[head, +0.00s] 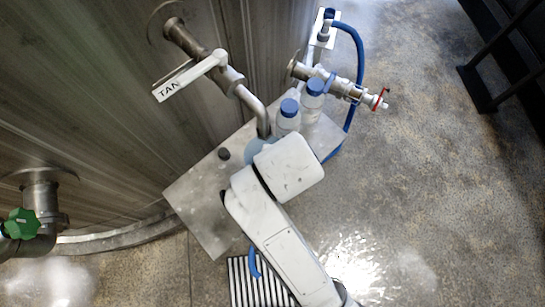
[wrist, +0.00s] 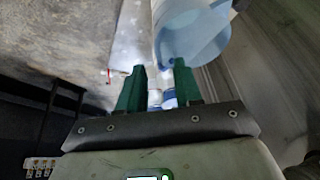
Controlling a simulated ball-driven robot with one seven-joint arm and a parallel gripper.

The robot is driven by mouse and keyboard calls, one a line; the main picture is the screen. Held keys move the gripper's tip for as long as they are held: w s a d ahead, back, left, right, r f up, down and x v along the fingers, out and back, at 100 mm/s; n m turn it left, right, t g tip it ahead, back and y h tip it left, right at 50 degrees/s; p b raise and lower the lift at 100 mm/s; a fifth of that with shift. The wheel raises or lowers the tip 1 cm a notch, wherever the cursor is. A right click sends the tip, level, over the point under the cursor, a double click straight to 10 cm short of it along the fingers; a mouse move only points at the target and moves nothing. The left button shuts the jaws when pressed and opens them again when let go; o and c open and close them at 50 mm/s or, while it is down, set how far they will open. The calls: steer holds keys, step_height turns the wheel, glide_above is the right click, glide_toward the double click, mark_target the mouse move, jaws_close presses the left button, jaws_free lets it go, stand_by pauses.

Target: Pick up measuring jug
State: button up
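The measuring jug, a translucent light-blue vessel, shows at the top of the wrist view (wrist: 195,38), just beyond my fingertips and mostly to the right. In the head view only a blue sliver of the jug (head: 256,150) shows on the metal table, beside my arm, which hides the rest. My gripper (wrist: 159,66) has two green fingers, apart with a gap between them. The right fingertip overlaps the jug's near edge in the picture; I cannot tell whether they touch. No held object shows between the fingertips. The gripper is hidden behind my arm in the head view.
Two blue-capped bottles (head: 288,117) (head: 312,101) stand close behind the jug. A tank pipe (head: 254,105) with a labelled lever (head: 190,76) comes down over the table (head: 205,195). A dark round knob (head: 224,154) sits left of the jug. Open floor lies right.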

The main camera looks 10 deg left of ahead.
steer(key=shift+p+x, duration=0.3)
steer(key=shift+x, duration=3.25)
steer(key=shift+s+d+f, duration=0.1)
steer(key=shift+s+d, duration=0.05)
jaws_close()
